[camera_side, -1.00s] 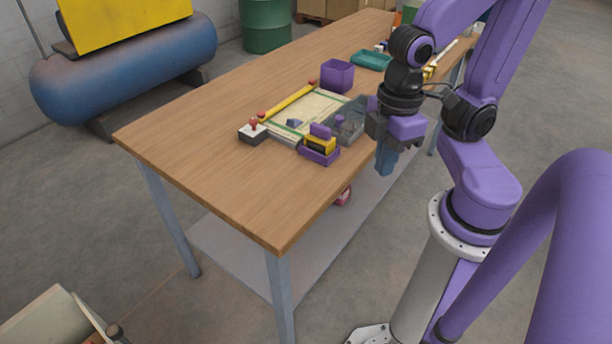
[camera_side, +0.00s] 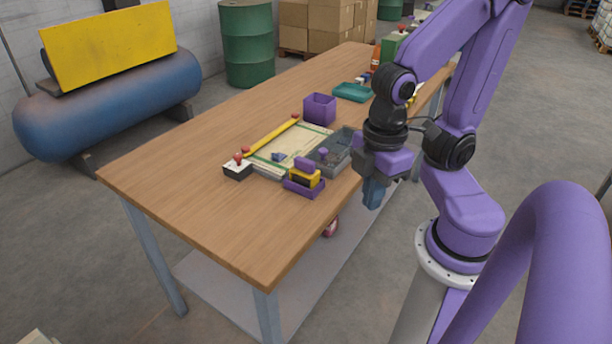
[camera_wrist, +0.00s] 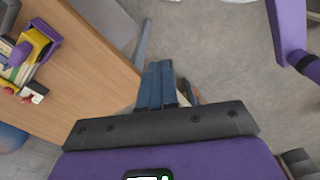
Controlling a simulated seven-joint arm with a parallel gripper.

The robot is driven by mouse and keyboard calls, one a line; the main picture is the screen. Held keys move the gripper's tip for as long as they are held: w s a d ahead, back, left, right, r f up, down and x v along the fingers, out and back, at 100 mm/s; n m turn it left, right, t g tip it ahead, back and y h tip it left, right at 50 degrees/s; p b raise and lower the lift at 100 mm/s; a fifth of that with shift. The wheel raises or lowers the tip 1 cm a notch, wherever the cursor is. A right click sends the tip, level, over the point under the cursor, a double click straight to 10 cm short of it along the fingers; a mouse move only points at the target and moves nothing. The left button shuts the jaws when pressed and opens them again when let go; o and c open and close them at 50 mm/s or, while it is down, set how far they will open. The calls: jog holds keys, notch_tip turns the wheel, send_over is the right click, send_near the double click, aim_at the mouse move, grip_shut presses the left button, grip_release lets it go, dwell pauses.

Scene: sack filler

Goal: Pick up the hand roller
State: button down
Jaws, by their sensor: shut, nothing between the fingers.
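I cannot identify the hand roller with certainty. A small purple knob or handle (camera_side: 323,153) shows in the grey tray (camera_side: 343,158) near the table's right edge, its lower part unclear. A yellow-and-black piece with a purple top (camera_side: 305,174) sits in a purple holder (camera_side: 303,189) in front of that tray. It also shows at the left of the wrist view (camera_wrist: 38,42). My gripper (camera_side: 373,200) hangs beyond the table's right edge, beside the tray and apart from everything. Its blue fingers (camera_wrist: 161,72) are shut and empty, pointing down over the floor.
The wooden table (camera_side: 200,210) is bare at its front. A board with a yellow bar (camera_side: 272,136), a switch box with a red knob (camera_side: 238,168), a purple cup (camera_side: 319,108) and a teal tray (camera_side: 353,92) stand farther back. A reddish object (camera_side: 330,228) is under the table.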

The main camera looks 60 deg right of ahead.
dwell(0.4)
grip_release()
jog(key=n+h, duration=0.5)
send_near(304, 160)
jog(key=x, duration=0.7)
jog(key=shift+s+d+f, duration=0.1)
jog(key=shift+d+f, duration=0.05)
jog(key=shift+d, duration=0.25)
jog(key=shift+a+x, duration=0.15)
jog(key=shift+x, duration=1.15)
jog(key=shift+a+x, duration=0.2)
jog(key=shift+x, duration=1.15)
